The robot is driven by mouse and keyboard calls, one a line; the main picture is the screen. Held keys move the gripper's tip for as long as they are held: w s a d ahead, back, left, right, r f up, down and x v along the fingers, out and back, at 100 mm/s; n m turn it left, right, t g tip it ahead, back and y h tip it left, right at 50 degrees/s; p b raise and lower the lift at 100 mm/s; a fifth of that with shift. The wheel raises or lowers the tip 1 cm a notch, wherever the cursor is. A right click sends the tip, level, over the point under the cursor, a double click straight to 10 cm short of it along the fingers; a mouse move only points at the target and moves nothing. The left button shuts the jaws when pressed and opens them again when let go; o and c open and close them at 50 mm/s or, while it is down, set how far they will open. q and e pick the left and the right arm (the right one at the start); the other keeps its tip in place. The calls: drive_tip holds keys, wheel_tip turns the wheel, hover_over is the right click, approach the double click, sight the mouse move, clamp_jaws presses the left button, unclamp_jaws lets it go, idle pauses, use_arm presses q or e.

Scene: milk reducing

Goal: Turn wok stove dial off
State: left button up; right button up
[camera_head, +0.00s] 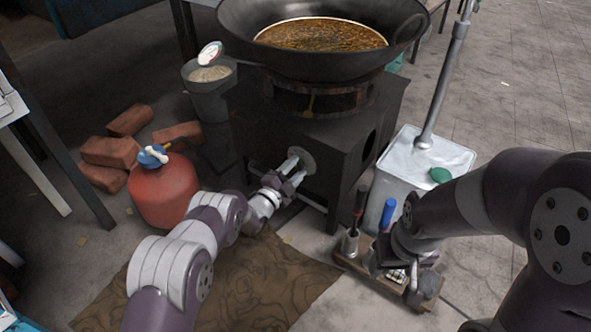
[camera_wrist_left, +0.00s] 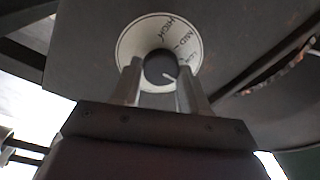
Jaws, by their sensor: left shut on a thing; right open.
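The stove dial (camera_wrist_left: 161,66) is a dark knob on a round white plate (camera_wrist_left: 128,47) marked HIGH, MID and a partly hidden third word. A light pointer line on the knob slants toward the hidden word at the right. My left gripper (camera_head: 297,166) reaches the front of the black stove (camera_head: 343,150); in the left wrist view its fingers (camera_wrist_left: 163,84) are shut on the knob from both sides. The wok (camera_head: 318,67) with brown liquid sits on top of the stove. My right gripper (camera_head: 403,268) is low at the right, its fingers partly hidden.
A red gas cylinder (camera_head: 163,195) and several bricks (camera_head: 110,152) stand at the left. A wooden tray (camera_head: 352,262) with tools and a white container (camera_head: 425,157) stand at the right. A brown mat (camera_head: 262,285) lies in front of the stove.

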use_arm(q)
drive_tip(key=shift+a+m, duration=0.15)
drive_tip(key=shift+m, duration=0.35)
drive_tip(key=o, duration=1.1)
drive_tip(key=shift+c, duration=0.2)
drive_tip(key=shift+s, duration=0.15)
drive_tip(key=s+d+r+p+v, duration=0.1)
drive_tip(key=p+v, duration=0.6)
drive_tip(key=v, duration=0.5)
drive_tip(key=shift+s+f, duration=0.25)
drive_tip(key=shift+f, duration=0.3)
